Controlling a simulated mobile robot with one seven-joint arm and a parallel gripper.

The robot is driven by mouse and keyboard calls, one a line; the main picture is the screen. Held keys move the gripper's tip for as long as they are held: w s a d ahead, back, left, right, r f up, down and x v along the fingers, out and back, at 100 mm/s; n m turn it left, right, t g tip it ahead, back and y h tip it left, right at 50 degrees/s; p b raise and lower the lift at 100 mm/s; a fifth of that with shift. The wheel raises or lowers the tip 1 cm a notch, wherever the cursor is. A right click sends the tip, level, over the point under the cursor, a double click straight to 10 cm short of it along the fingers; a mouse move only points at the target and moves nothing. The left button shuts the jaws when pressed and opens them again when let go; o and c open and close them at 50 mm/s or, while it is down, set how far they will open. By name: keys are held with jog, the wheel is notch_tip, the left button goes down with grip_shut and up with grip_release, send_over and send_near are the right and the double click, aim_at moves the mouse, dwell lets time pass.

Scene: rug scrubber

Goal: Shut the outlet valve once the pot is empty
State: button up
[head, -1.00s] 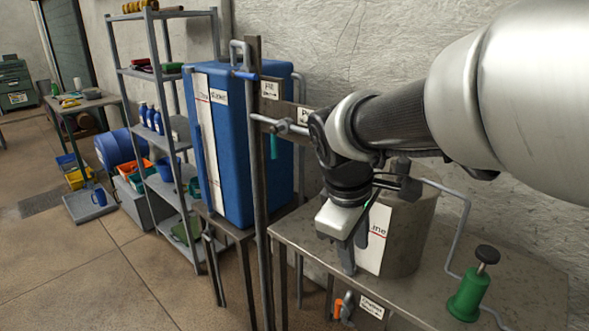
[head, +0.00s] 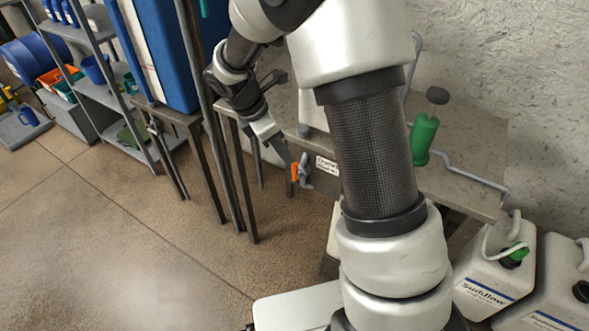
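The outlet valve (head: 304,178) has an orange handle (head: 295,172) and sits below the front edge of the metal table (head: 455,182), next to a small white label (head: 327,165). My gripper (head: 284,153) points down, just above and left of the orange handle. I cannot tell whether it touches the handle or how far its fingers are apart. The pot is almost wholly hidden behind my arm; only what looks like its pale label (head: 311,108) shows. The pot's inside cannot be seen.
A green bottle-like device (head: 424,138) with a black knob stands on the table's right part. White jugs (head: 493,280) stand on the floor at lower right. A metal post (head: 208,120) and the blue tank's stand (head: 172,114) are left of my gripper. The floor at left is clear.

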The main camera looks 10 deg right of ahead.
aim_at(295, 179)
jog(key=b+x, duration=0.1)
jog(key=x, duration=0.8)
jog(key=shift+d+f, duration=0.15)
jog(key=shift+f, duration=0.2)
jog(key=shift+c, duration=0.5)
grip_shut()
